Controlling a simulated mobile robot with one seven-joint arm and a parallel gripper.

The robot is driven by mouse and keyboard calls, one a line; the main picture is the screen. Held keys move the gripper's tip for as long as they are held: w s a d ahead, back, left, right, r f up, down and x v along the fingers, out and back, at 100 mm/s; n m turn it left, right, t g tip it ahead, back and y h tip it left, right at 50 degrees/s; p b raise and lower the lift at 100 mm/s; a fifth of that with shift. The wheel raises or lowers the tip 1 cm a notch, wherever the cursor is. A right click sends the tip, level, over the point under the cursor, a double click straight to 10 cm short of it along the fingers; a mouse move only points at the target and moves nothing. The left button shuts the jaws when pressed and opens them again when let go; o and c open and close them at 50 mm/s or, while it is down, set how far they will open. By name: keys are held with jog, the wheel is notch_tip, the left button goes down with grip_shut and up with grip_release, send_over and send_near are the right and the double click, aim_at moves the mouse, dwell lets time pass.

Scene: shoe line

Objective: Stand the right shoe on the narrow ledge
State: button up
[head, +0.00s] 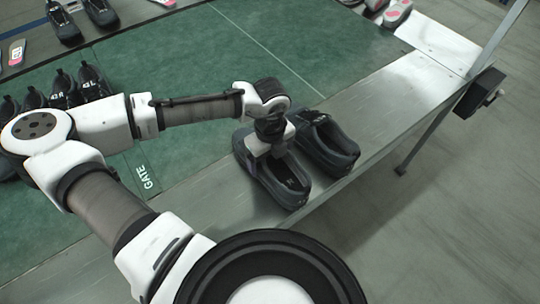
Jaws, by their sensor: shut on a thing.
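My gripper (270,147) points down and is shut on a dark shoe (286,188), at the upper part of it. The shoe is level, sole down, with its opening toward the lower right. It is over the narrow metal ledge (228,200); whether its sole touches the ledge I cannot tell. Another dark shoe (338,146) stands on the ledge close beside it, to the right, facing about the same way. My gripper hides part of the held shoe and the space between the two. Which is the left or right shoe is not clear from markings.
A green mat (220,60) marked GATE lies behind the ledge. Several dark shoes (62,88) stand at its left, and more shoes (397,12) are at the top. A post with a black box (478,93) rises at the right. The ledge (410,85) is bare farther right.

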jog(key=shift+f, duration=0.1)
jog(key=o, duration=1.1)
notch_tip(320, 180, up, 12)
jog(key=shift+r+b, duration=0.15)
jog(key=shift+b, duration=0.15)
